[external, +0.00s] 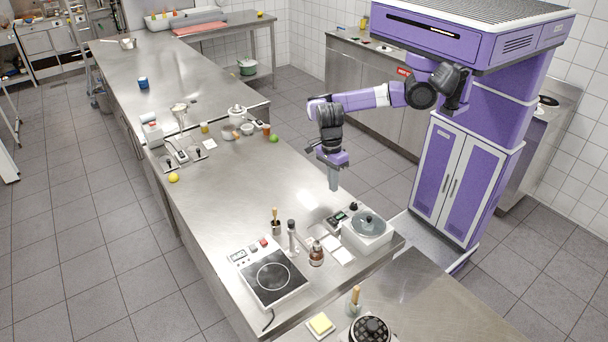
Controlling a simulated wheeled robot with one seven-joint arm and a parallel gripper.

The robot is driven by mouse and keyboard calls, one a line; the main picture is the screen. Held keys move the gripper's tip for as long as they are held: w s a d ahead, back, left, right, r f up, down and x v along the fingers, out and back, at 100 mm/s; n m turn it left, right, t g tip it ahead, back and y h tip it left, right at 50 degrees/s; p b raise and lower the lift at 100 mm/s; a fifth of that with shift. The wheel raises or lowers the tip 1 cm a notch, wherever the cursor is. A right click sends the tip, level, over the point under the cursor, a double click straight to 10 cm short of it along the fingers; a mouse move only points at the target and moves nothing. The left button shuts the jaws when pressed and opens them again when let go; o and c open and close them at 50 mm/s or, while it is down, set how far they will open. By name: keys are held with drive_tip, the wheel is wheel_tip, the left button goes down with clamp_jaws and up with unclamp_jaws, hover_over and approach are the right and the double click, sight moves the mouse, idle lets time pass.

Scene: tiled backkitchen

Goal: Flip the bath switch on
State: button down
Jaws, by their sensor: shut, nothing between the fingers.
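A white box-shaped unit with a round grey lid (368,226), which looks like the bath, stands near the right edge of the steel counter. A small dark control panel (338,218) lies at its left side, and a black knob shows close behind it. The switch itself is too small to make out, and I cannot tell its position. My gripper (333,184) points down, shut and empty. It is above the counter, up and to the left of the bath in the picture, and apart from it.
A hotplate (273,277) sits at the counter's front left. A green fruit (273,138) and cups are farther back. The middle of the counter (240,190) is clear.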

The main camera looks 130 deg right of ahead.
sight(335, 223)
drive_tip(key=shift+f, duration=0.15)
drive_tip(key=f, duration=0.4)
drive_tip(key=a+f+p, duration=0.1)
drive_tip(key=f, duration=0.4)
drive_tip(key=a+f, duration=0.1)
drive_tip(key=f, duration=0.3)
drive_tip(key=shift+f+p, duration=0.25)
drive_tip(key=shift+p, duration=0.1)
drive_tip(key=shift+a+f+b, duration=0.25)
drive_tip(key=shift+f+b, duration=0.3)
drive_tip(key=shift+f, duration=0.05)
drive_tip(key=shift+d+r, duration=0.1)
drive_tip(key=shift+r, duration=0.15)
drive_tip(key=shift+d, duration=0.1)
